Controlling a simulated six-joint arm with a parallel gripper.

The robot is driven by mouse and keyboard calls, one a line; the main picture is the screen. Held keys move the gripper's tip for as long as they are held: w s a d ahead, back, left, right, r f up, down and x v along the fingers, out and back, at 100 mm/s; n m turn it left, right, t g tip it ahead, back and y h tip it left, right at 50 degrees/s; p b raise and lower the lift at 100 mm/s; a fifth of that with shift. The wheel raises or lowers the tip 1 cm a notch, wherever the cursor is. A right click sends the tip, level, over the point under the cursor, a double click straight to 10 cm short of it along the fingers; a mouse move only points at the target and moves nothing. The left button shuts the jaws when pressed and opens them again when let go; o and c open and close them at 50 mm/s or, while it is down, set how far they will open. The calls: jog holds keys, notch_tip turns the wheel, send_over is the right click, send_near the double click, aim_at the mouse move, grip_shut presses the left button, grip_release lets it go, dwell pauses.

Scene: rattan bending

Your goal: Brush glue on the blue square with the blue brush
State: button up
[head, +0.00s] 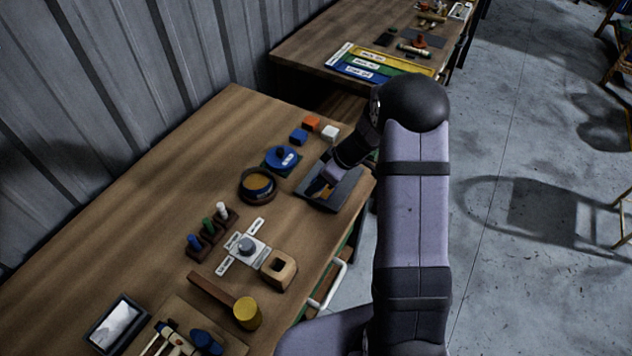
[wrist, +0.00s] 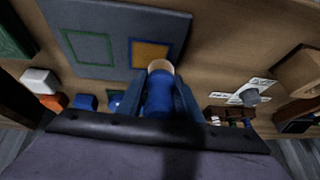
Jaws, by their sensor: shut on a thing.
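My gripper (wrist: 160,85) is shut on the blue brush (wrist: 158,98), whose pale tip points at the board. The grey board (wrist: 105,15) bears a blue-outlined square (wrist: 132,52) with an amber patch inside it, and an empty green-outlined square (wrist: 88,47). The brush tip overlaps the near edge of the blue square; I cannot tell if it touches. In the head view my gripper (head: 322,188) is over the grey board (head: 345,197), near the table's right edge. A round dark pot (head: 257,185) with amber contents, seemingly glue, stands left of the board.
A blue round object (head: 283,158) and orange, blue and white blocks (head: 311,124) lie behind the pot. A rack with several coloured pegs (head: 208,233), a wooden block (head: 279,270) and a yellow-headed mallet (head: 246,312) are nearer. The table's left side is clear.

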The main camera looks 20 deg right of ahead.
jog(key=shift+w+d, duration=0.9)
jog(key=shift+w+d+r, duration=0.15)
jog(key=shift+r, duration=0.1)
notch_tip(320, 180, up, 8)
jog(key=p, duration=0.2)
jog(key=shift+f, duration=0.2)
jog(key=shift+f, duration=0.1)
